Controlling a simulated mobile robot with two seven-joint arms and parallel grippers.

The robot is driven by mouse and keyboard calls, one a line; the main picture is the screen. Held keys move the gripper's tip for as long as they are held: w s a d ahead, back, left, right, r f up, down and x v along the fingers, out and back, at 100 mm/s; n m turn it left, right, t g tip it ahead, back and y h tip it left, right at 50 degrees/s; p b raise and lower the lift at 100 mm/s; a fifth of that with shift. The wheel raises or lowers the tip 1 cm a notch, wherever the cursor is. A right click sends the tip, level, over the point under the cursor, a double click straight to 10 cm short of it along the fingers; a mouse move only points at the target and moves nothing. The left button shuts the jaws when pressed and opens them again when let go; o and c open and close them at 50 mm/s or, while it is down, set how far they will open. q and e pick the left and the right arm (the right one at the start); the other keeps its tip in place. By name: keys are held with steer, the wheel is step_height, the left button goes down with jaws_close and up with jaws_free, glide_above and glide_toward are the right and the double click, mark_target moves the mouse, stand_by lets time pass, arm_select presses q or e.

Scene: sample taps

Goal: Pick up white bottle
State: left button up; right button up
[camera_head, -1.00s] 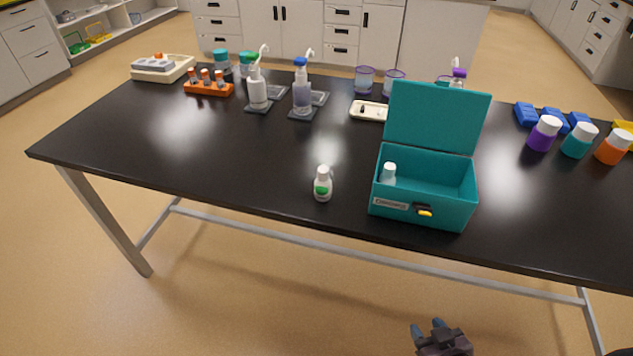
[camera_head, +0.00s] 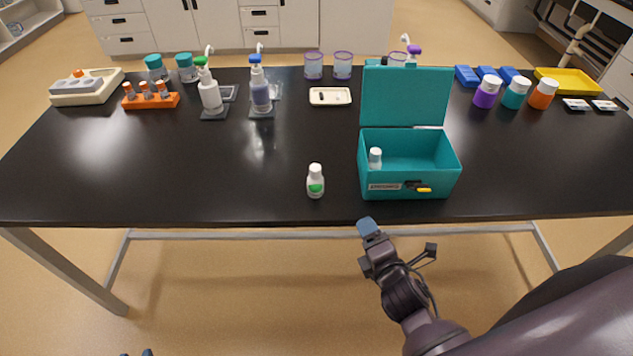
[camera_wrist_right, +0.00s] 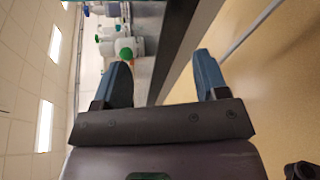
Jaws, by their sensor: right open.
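A small white bottle (camera_head: 315,182) with a green label stands upright on the black table near its front edge. A second white bottle (camera_head: 375,158) stands inside the open teal box (camera_head: 408,185), partly hidden by its front wall. My right gripper (camera_head: 368,228) is just in front of the table edge, right of the green-labelled bottle and apart from it. In the right wrist view my right gripper (camera_wrist_right: 163,75) is open and empty; a white and green shape (camera_wrist_right: 124,54), likely that bottle, shows beyond one finger. Only dark tips of my left gripper (camera_head: 137,353) show at the bottom edge.
The teal box's raised lid (camera_head: 405,95) stands behind it. Pump bottles (camera_head: 210,97), an orange rack (camera_head: 150,100), a white tray (camera_head: 330,96) and capped jars (camera_head: 515,92) are farther back. The table left of the green-labelled bottle is clear.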

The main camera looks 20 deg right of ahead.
mark_target(318, 176)
steer(key=w+a+r+n+t+y+p, duration=0.1)
steer(key=w+a+r+n, duration=0.1)
steer(key=n, duration=0.3)
steer(key=w+a+r+n, duration=0.2)
steer(key=w+n, duration=0.3)
steer(key=n, duration=0.1)
steer(key=w+a+r+n+t+y+p, duration=0.1)
steer(key=w+a+r+n, duration=0.1)
steer(key=w+a+n, duration=0.1)
steer(key=shift+w+r+n+t+y+p, duration=0.2)
steer(key=shift+w+n, duration=0.2)
steer(key=shift+n, duration=0.2)
steer(key=shift+w+r+n+t+y+p, duration=0.15)
steer(key=shift+w+n, duration=0.2)
steer(key=shift+n, duration=0.25)
steer(key=shift+w+a+f, duration=0.1)
steer(key=shift+w+f, duration=0.05)
steer(key=shift+w, duration=1.2)
steer(key=shift+w+a+f, duration=0.1)
steer(key=shift+w+f, duration=0.05)
steer(key=shift+w, duration=1.15)
steer(key=c, duration=1.1)
steer(key=shift+c, duration=0.4)
steer(key=shift+r, duration=0.1)
